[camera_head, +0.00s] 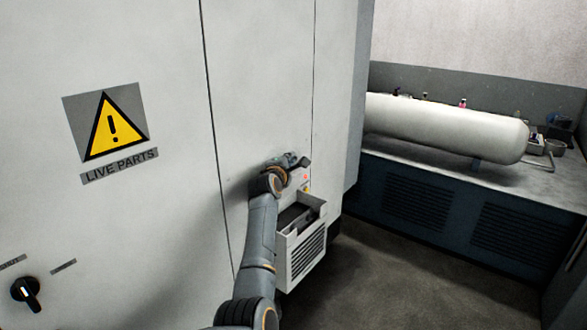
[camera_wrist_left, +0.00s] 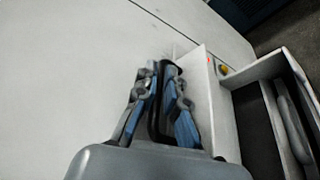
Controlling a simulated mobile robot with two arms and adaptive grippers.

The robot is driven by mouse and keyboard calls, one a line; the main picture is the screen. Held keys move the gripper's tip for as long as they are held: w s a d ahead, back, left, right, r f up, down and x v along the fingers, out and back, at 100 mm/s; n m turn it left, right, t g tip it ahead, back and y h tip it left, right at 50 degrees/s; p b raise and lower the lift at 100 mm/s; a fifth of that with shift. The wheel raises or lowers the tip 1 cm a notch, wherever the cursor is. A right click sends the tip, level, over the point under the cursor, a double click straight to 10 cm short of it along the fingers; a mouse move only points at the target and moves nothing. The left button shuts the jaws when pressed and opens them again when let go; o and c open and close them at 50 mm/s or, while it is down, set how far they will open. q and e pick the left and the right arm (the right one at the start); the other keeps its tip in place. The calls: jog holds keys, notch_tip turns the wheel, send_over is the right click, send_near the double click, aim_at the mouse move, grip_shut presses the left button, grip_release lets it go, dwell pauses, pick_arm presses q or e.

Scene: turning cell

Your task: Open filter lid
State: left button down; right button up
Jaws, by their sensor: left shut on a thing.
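The filter unit (camera_head: 307,257) is a light grey box with a louvred front, low on the cabinet side. Its top is open and a dark inside shows; in the left wrist view its pale wall (camera_wrist_left: 256,72) and dark inside are at the right. I cannot tell which part is the lid. My left gripper (camera_head: 300,161) is above the box, close to the cabinet face. In the left wrist view the blue-padded fingers of my left gripper (camera_wrist_left: 160,98) are shut on a black loop-shaped handle (camera_wrist_left: 163,70). What the handle is fixed to is hidden. My right gripper is out of view.
A red light (camera_head: 305,177) and a yellow one sit just above the box. The tall grey cabinet (camera_head: 150,230) fills the left. A blue bench (camera_head: 420,205) with a white cylindrical tank (camera_head: 445,127) stands at the right. The floor between is clear.

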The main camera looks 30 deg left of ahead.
pick_arm(q)
jog(key=shift+w+a+r+n, duration=0.1)
jog(key=shift+a+r+n, duration=0.15)
jog(key=shift+a, duration=0.2)
jog(key=shift+f, duration=0.1)
jog(key=c, duration=1.7)
grip_release()
jog(key=shift+d, duration=0.1)
jog(key=shift+w+f, duration=0.1)
jog(key=shift+w, duration=0.05)
jog(key=v, duration=1.2)
